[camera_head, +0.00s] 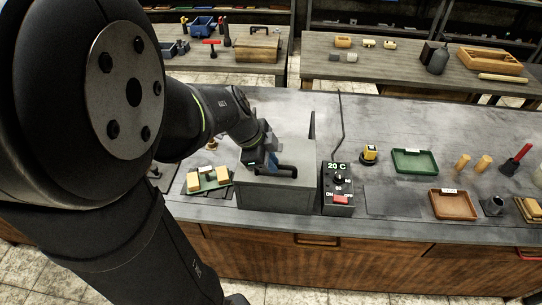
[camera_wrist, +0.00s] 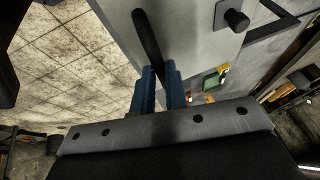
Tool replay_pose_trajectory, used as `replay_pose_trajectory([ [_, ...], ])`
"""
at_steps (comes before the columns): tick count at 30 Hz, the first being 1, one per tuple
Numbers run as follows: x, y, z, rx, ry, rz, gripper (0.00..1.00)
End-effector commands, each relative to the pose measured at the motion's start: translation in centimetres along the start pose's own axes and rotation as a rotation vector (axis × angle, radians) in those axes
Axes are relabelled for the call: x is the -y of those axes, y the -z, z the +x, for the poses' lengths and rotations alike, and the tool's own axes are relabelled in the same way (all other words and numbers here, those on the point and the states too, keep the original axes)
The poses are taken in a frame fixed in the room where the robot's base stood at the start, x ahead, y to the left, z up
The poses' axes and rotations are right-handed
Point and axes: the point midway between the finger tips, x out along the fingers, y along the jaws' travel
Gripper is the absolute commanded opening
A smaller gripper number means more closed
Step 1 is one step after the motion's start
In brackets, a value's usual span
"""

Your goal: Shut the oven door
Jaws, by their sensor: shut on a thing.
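The oven is a grey box (camera_head: 276,199) on the bench, left of the control box. A grey panel that looks like its door (camera_wrist: 185,30) fills the upper middle of the wrist view, with a black bar handle (camera_wrist: 146,34) on it. The handle also shows in the head view (camera_head: 287,171) at the oven's near upper edge. My gripper (camera_head: 271,161) is at this handle. In the wrist view its blue fingers (camera_wrist: 160,72) are shut around the handle's near end. How far the door stands open I cannot tell; my arm and gripper hide part of the oven.
A control box (camera_head: 338,190) reading 20 C stands right of the oven. A green tray with wooden blocks (camera_head: 207,180) lies to the left. A green tray (camera_head: 415,161), a brown tray (camera_head: 453,204) and a yellow-topped part (camera_head: 370,153) are farther right. The floor is clear before the bench.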

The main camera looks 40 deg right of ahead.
Motion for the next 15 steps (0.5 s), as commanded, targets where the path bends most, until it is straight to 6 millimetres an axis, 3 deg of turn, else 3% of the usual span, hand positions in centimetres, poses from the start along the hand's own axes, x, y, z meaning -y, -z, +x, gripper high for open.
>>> replay_pose_trajectory([
  [5,-0.46,0.06,0.00,-0.003,-0.013,0.000,0.00],
  [6,-0.48,0.06,0.00,-0.003,-0.014,0.000,0.14],
  [9,-0.44,0.05,0.02,-0.003,-0.013,0.000,0.34],
  [15,-0.32,0.04,0.02,-0.002,-0.010,0.000,0.34],
])
